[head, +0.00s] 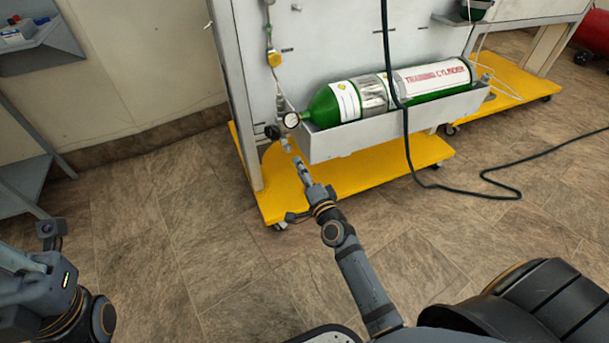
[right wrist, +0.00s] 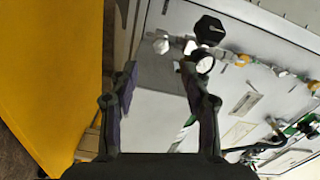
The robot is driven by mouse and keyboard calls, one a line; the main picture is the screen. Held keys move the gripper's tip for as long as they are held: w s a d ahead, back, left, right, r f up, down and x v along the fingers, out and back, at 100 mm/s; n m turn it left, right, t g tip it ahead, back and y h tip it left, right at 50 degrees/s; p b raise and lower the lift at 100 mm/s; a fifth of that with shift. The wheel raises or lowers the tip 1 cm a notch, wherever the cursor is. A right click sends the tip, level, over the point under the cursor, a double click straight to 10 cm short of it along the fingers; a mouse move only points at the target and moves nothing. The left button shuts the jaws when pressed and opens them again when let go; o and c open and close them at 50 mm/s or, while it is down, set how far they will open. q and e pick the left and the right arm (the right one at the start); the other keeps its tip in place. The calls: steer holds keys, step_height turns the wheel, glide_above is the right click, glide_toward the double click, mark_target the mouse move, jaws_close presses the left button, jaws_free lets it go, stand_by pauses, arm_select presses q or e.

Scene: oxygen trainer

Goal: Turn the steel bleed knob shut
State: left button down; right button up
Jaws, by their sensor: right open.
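The steel bleed knob (right wrist: 161,45) is a small, pale round knob at the end of a short fitting in the right wrist view. In the head view, a small metal piece that looks like it (head: 286,145) shows just below the pressure gauge (head: 291,119). My right gripper (head: 299,163) points up at the fitting from below. In the right wrist view its two fingers (right wrist: 160,78) stand wide apart, with nothing between them. The knob lies beyond the fingertips, roughly in line with the gap. Only my left arm's wrist part shows at the lower left of the head view; its fingers are hidden.
A green training cylinder (head: 352,98) lies in a white cradle (head: 355,138) on a yellow wheeled base (head: 375,180). A dark hose (head: 406,130) hangs in front and trails over the floor.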

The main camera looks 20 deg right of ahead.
steer(key=shift+s, duration=1.35)
